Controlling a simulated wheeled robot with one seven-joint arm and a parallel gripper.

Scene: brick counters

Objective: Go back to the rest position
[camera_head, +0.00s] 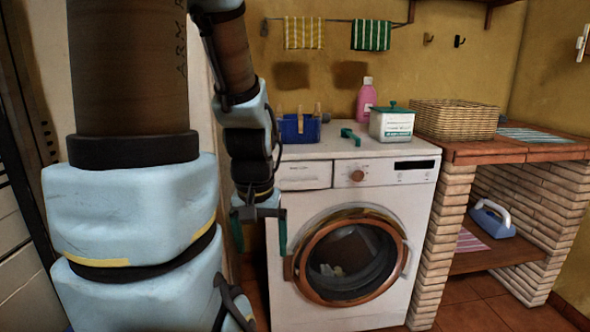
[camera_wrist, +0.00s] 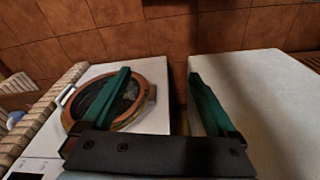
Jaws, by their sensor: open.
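My gripper (camera_head: 260,231) hangs pointing down in the head view, in front of the left edge of the washing machine (camera_head: 284,228). Its two green fingers are apart with nothing between them. In the wrist view my gripper (camera_wrist: 160,90) is also open and empty, over the gap between the washing machine (camera_wrist: 158,118) and a pale panel (camera_wrist: 262,90). The machine's round door (camera_head: 350,256) looks closed, with a pale item behind the glass. I cannot tell whether any finger touches the machine.
On the machine stand a blue basket (camera_head: 299,130), a green clip-like item (camera_head: 350,136), a white box with green lid (camera_head: 392,122) and a pink bottle (camera_head: 366,98). A brick counter (camera_head: 505,149) with a wicker basket (camera_head: 455,119) is at right; an iron (camera_head: 493,220) sits below.

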